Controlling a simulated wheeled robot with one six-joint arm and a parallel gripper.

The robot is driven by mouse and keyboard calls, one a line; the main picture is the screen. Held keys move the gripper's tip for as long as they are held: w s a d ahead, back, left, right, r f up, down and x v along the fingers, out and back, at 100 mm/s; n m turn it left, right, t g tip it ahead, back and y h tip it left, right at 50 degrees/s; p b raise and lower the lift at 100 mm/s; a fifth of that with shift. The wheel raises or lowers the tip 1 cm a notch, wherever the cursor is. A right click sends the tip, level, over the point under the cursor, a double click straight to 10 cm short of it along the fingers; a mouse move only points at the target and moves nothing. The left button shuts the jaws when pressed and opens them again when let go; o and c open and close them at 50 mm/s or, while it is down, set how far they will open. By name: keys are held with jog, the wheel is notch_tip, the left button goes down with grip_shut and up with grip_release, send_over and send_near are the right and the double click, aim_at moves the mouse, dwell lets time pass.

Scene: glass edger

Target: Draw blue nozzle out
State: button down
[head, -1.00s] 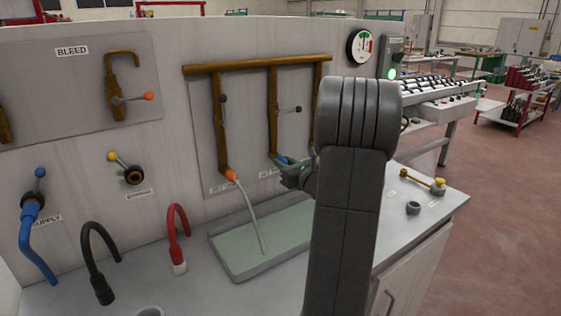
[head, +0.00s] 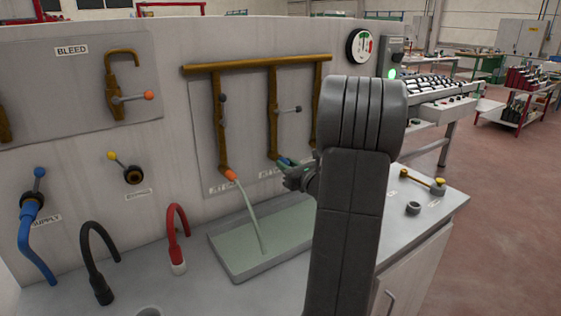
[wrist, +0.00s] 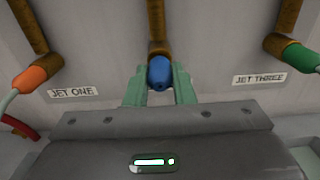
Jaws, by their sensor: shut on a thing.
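The blue nozzle (wrist: 160,73) sits at the lower end of the middle brass pipe (wrist: 156,25) in the wrist view. My gripper (wrist: 159,88) has its two pale green fingers on either side of the nozzle, shut on it. In the head view my gripper (head: 290,169) is at the foot of the middle pipe, and only a bit of the blue nozzle (head: 284,160) shows there. The nozzle still meets the pipe end in the wrist view; any gap is too small to tell.
An orange nozzle (wrist: 30,79) at JET ONE pours a stream into the shallow tray (head: 225,257). A green nozzle (wrist: 300,57) is at JET THREE. Red (head: 177,225) and black (head: 88,250) hoses stand on the counter at left. A valve lever (head: 290,109) sits on the middle pipe.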

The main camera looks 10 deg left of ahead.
jog(key=shift+b+v, duration=0.3)
jog(key=shift+v, duration=1.65)
jog(key=v, duration=1)
